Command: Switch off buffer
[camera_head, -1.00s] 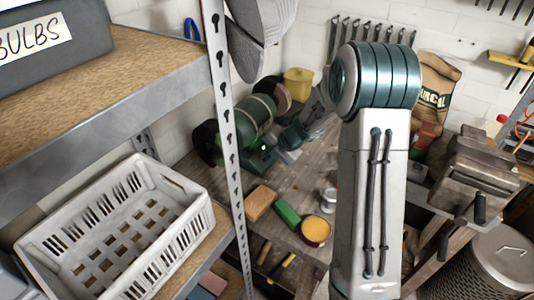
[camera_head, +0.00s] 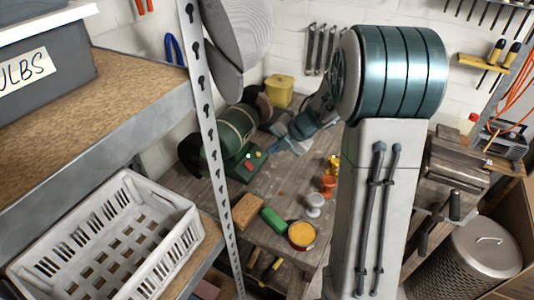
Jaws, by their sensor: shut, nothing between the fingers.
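The buffer (camera_head: 236,132) is a green bench machine with a round motor body and a wheel at each end. It stands on the wooden workbench behind the shelf post. A red button (camera_head: 249,166) and a green button (camera_head: 259,154) show on its green base, but whether either is pressed is too small to tell. My gripper (camera_head: 278,148) is just right of the base, apart from the buttons as far as I can see. It is small in view, shut and empty. My forearm reaches down to it from the right.
A shelf post (camera_head: 212,120) crosses in front of the buffer. A white crate (camera_head: 105,240) sits on the left shelf. A yellow container (camera_head: 278,91), a sponge block (camera_head: 247,210), a green block (camera_head: 273,220) and an orange-filled tin (camera_head: 302,235) stand on the bench. A vise (camera_head: 452,172) is at right.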

